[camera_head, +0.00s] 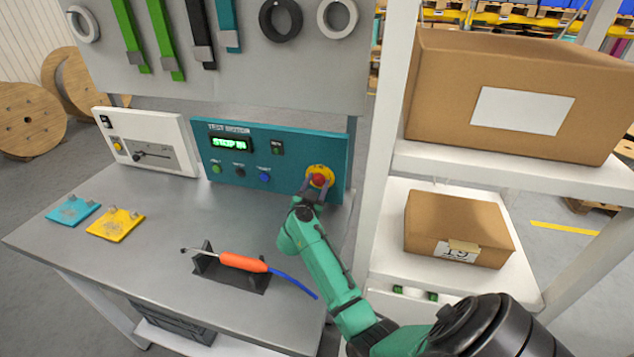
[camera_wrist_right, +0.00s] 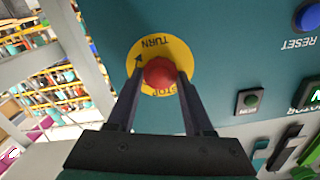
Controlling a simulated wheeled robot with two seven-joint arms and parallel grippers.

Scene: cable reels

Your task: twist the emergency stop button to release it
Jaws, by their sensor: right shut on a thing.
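The red emergency stop button (camera_head: 318,180) sits on a yellow round plate (camera_head: 328,172) at the right end of the teal test motor panel (camera_head: 334,148). My right gripper (camera_head: 312,187) reaches it from the front. In the right wrist view the red button (camera_wrist_right: 160,72) lies between the two dark fingers of the gripper (camera_wrist_right: 160,84), which are shut on it. The yellow plate (camera_wrist_right: 178,50) behind it shows the word TURN and an arrow. My left gripper is not in view.
The panel has a lit green display (camera_head: 230,144) and a blue button (camera_head: 265,177). An orange-handled tool (camera_head: 243,262) rests in a dark holder on the grey bench. A white shelf post (camera_head: 385,150) stands close right of the panel.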

